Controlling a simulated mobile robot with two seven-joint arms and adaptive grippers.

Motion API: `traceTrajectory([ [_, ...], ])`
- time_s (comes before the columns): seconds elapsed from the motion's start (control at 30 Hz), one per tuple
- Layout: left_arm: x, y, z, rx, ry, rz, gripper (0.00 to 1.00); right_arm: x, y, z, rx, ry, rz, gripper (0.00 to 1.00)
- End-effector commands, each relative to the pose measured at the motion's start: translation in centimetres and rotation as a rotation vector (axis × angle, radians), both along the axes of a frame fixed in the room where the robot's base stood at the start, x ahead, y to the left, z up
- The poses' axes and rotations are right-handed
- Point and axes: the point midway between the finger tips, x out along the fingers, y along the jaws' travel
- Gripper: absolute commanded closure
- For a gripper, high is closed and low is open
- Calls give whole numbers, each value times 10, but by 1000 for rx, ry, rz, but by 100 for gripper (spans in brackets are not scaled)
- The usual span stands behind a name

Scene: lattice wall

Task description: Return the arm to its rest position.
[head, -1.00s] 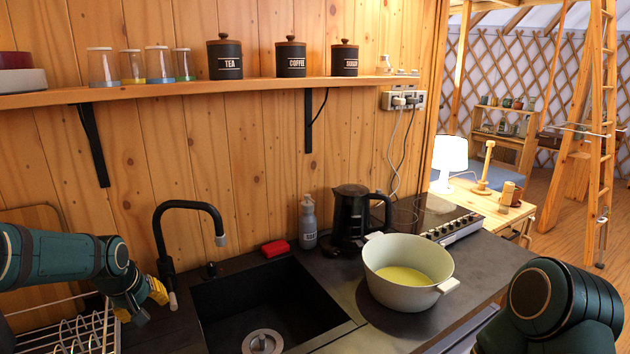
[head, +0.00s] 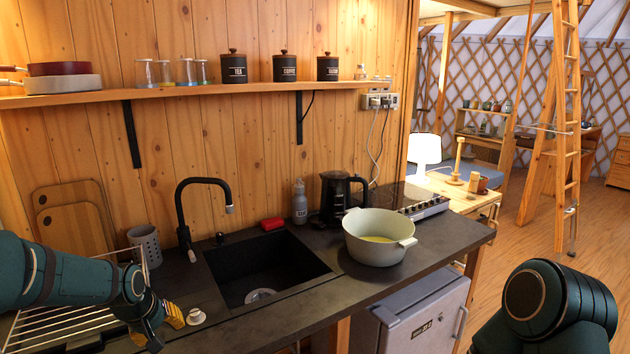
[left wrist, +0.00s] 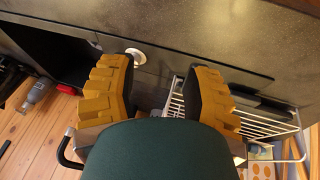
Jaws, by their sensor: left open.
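My left gripper (head: 176,318) has yellow fingers and shows at the lower left of the head view, at the end of my dark green arm. It is beside the wire dish rack (head: 62,325), near the counter's front edge. In the left wrist view the two yellow fingers (left wrist: 160,80) stand wide apart with nothing between them. My right arm shows only as a dark green link at the lower right of the head view; its gripper is out of sight.
A small white object (head: 196,316) lies right by the left gripper. A grey fridge (head: 422,318) stands below. Wooden floor is open at right.

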Motion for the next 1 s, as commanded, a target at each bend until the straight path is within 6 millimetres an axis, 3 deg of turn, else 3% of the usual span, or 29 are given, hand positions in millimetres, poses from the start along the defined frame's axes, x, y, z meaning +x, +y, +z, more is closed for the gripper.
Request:
traceTrajectory([
  [0.03,-4,-19,-27,-13,19,-40,51,1,0,0,0,-2,-1,53],
  [0.17,-23,-68,-90,-52,52,-138,51,2,0,-1,0,-3,-1,53],
  [0.27,-50,-109,-137,-89,79,-212,51,2,0,0,0,-3,-1,53],
  [0.4,-103,-163,-194,-143,119,-302,51,1,0,0,0,-2,-1,53],
  [0.5,-142,-193,-220,-174,142,-352,51,1,0,0,0,-2,-1,53],
  [0.7,-193,-225,-240,-208,166,-407,51,1,0,0,0,-2,-1,53],
  [1.0,-201,-229,-243,-212,165,-415,51,1,0,0,0,-2,-1,53],
])
